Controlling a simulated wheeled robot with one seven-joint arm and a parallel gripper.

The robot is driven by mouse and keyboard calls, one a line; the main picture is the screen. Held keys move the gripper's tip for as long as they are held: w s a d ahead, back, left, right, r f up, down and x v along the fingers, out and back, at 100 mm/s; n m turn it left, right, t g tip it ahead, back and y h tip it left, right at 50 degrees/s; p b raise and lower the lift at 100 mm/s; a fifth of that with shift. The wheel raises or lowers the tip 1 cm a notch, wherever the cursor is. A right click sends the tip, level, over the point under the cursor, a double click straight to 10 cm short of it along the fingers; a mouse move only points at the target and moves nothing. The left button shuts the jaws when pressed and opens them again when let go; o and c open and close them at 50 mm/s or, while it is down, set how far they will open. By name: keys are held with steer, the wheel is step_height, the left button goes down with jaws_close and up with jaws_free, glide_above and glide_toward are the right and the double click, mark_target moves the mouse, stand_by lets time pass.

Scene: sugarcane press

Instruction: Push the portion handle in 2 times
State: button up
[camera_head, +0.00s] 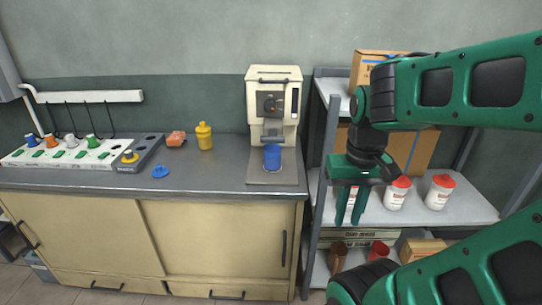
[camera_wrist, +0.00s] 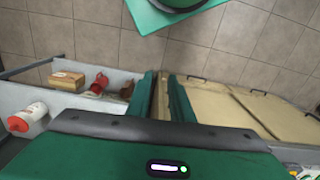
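The cream press machine (camera_head: 257,97) stands on the counter against the wall. A dark round knob or handle (camera_head: 272,103) is on its front panel, and a thin dark bar (camera_head: 274,81) runs near its top. I cannot tell for sure which of these is the portion handle. A blue cup (camera_head: 272,157) stands upright beneath the front of the machine. My gripper (camera_head: 349,222) hangs to the right of the machine, in front of the shelf, apart from the press and pointing down. Its fingers are apart with nothing between them, also in the wrist view (camera_wrist: 160,77). The press is not visible there.
The steel counter (camera_head: 215,172) has a yellow bottle (camera_head: 205,137), an orange item (camera_head: 176,139) and a blue item (camera_head: 160,171). A rack (camera_head: 60,155) with coloured pieces is at left. The shelf (camera_head: 418,211) at right holds red-lidded containers (camera_head: 396,195) and boxes.

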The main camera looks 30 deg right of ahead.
steer(key=w+r+n+t, duration=0.1)
steer(key=w+r+n, duration=0.1)
steer(key=w, duration=0.2)
steer(key=w+d+r+n+t, duration=0.1)
steer(key=w+n, duration=0.2)
steer(key=w, duration=0.1)
steer(key=w+r+n+t, duration=0.1)
steer(key=w+r+n, duration=0.1)
steer(key=w, duration=0.3)
steer(key=shift+d+r+n, duration=0.15)
steer(key=shift+r+n, duration=0.15)
steer(key=shift+n, duration=0.3)
jaws_close()
steer(key=w+r+n+t, duration=0.3)
steer(key=w+r+n, duration=0.4)
steer(key=w, duration=0.4)
steer(key=shift+w+a+r+n+t, duration=0.15)
steer(key=shift+w+a+n+t, duration=0.2)
steer(key=shift+n, duration=0.25)
glide_toward(274, 141)
steer(key=a+f, duration=0.4)
steer(key=f, duration=0.1)
steer(key=shift+w+d+f, duration=0.1)
steer(key=shift+w+d, duration=0.6)
steer(key=shift+w, duration=0.15)
steer(key=shift+w+d+f, duration=0.1)
steer(key=shift+w+d, duration=0.55)
steer(key=shift+w, duration=0.2)
